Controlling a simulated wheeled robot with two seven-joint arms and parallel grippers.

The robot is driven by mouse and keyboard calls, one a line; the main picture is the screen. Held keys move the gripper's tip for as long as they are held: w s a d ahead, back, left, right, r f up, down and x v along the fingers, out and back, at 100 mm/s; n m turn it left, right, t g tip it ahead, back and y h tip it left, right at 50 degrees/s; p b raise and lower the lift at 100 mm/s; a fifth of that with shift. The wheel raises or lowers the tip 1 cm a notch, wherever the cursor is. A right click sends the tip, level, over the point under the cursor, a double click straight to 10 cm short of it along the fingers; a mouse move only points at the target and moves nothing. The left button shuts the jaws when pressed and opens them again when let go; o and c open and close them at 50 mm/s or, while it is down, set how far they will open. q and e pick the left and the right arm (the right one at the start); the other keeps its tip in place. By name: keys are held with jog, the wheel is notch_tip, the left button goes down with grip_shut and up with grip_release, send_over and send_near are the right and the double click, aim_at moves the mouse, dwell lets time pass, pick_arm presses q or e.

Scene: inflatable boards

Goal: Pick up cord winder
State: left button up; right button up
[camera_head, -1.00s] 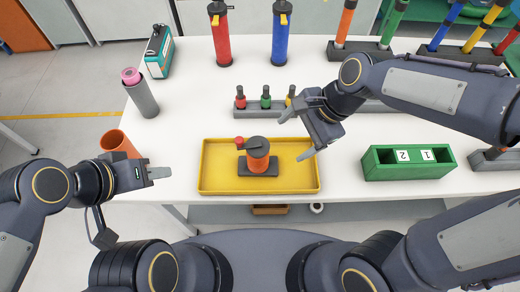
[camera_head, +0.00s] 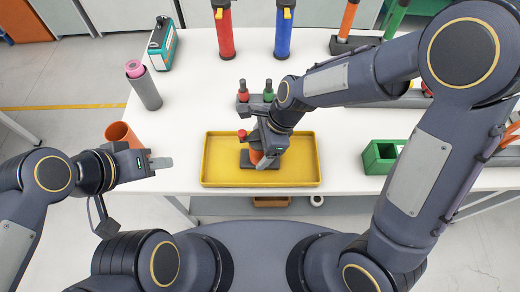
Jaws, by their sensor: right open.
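The cord winder, an orange spool on a dark base with a red-knobbed crank (camera_head: 243,135), stands in the yellow tray (camera_head: 305,177). My right gripper (camera_head: 262,150) is over the winder from above and to the right, with its jaws open. The gripper hides the winder's top and much of its orange body, and I cannot tell whether the fingers touch it.
An orange cup (camera_head: 122,135) and a grey cylinder with a pink top (camera_head: 146,90) are at left. Red (camera_head: 225,35) and blue (camera_head: 283,35) pumps stand behind.

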jog(key=c, duration=1.3)
jog(key=shift+r, duration=0.15)
